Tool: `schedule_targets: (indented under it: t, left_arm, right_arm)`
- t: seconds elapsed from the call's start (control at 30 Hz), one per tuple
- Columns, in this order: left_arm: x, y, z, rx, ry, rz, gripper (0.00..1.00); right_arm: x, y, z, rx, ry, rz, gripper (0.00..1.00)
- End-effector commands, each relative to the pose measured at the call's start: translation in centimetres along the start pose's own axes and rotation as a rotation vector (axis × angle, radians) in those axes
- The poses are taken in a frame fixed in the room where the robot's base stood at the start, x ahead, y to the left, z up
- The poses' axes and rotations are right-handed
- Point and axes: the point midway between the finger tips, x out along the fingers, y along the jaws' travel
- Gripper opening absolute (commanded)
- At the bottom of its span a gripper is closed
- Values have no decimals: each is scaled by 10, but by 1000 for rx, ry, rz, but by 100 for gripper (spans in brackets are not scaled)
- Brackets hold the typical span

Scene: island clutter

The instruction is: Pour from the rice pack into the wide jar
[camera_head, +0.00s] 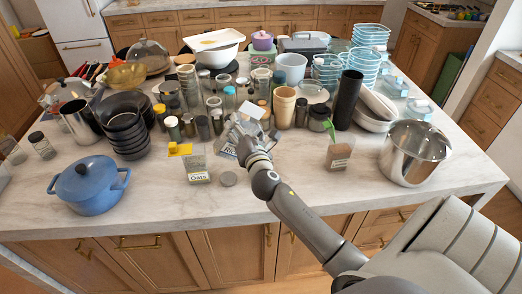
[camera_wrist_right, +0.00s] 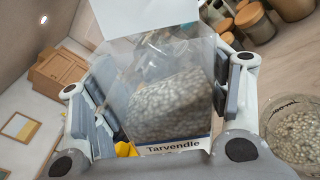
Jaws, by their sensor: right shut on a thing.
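My right gripper (camera_head: 252,140) is shut on the rice pack, over the middle of the counter. In the right wrist view, the clear pack (camera_wrist_right: 172,100) stands between the two fingers, holds pale grains and bears the word "Tarvendle". A round glass jar (camera_wrist_right: 297,135) with pale grains stands beside it at the right edge, apart from the pack. In the head view, a label reading about "Rice" (camera_head: 230,168) shows just left of the gripper; I cannot tell whether it is on the pack or on a jar. My left gripper is not in view.
An "Oats" jar (camera_head: 197,170) with a yellow scoop (camera_head: 179,149) stands left of the gripper. A jar with a green scoop (camera_head: 339,152) and a steel pot (camera_head: 414,153) stand right. Clutter fills the back; the front strip is clear.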

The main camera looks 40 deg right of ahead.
Motion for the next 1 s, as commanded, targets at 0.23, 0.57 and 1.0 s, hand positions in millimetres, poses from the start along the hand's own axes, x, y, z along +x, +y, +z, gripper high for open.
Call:
schedule_targets:
  t: [0.23, 0.57, 1.0]
  left_arm:
    - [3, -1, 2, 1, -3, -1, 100]
    - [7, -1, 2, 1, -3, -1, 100]
    - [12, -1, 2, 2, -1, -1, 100]
  right_arm:
    - [0, 0, -1, 57, -1, 2, 36]
    - [0, -2, -4, 87, 0, 2, 36]
    - [0, -5, -7, 196, 1, 3, 36]
